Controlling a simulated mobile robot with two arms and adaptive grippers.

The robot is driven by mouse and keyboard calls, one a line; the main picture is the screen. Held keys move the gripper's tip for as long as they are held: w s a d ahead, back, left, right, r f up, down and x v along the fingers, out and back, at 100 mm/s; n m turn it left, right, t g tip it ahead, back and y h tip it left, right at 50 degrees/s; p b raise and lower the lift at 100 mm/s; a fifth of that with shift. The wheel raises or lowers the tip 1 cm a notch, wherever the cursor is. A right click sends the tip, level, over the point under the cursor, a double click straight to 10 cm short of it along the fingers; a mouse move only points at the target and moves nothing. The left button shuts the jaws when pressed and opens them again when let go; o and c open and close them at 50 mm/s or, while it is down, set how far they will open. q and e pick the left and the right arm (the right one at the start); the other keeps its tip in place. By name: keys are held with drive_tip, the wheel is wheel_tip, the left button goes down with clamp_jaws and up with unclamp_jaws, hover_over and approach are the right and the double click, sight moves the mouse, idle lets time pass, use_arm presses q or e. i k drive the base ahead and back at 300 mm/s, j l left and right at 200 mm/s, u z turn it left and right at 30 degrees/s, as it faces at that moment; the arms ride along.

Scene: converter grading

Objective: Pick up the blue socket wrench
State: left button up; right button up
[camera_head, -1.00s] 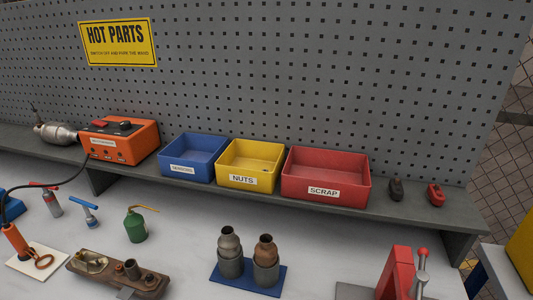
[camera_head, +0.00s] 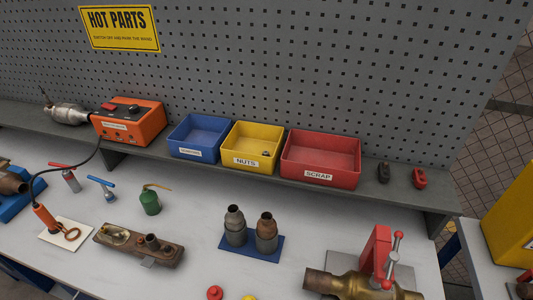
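The blue socket wrench (camera_head: 106,192) stands on the white bench top at the left. It has a blue crossbar handle on a grey metal shaft and tilts slightly. A similar wrench with a red crossbar (camera_head: 71,182) stands to its left, close by. Neither of my grippers is in the head view, so nothing shows near the wrench.
A green oil can (camera_head: 150,203) stands to its right. In front are an orange-handled induction tool (camera_head: 44,217) on a white pad and a rusty part (camera_head: 165,254). An orange control box (camera_head: 140,129) and blue, yellow and red bins (camera_head: 320,178) line the shelf behind.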

sight(109, 195)
drive_tip(key=k+j+u, duration=0.15)
drive_tip(key=j+u, duration=0.2)
drive_tip(key=u, duration=0.15)
drive_tip(key=k+j+u, duration=0.1)
drive_tip(key=j+u, duration=0.25)
drive_tip(key=u, duration=0.15)
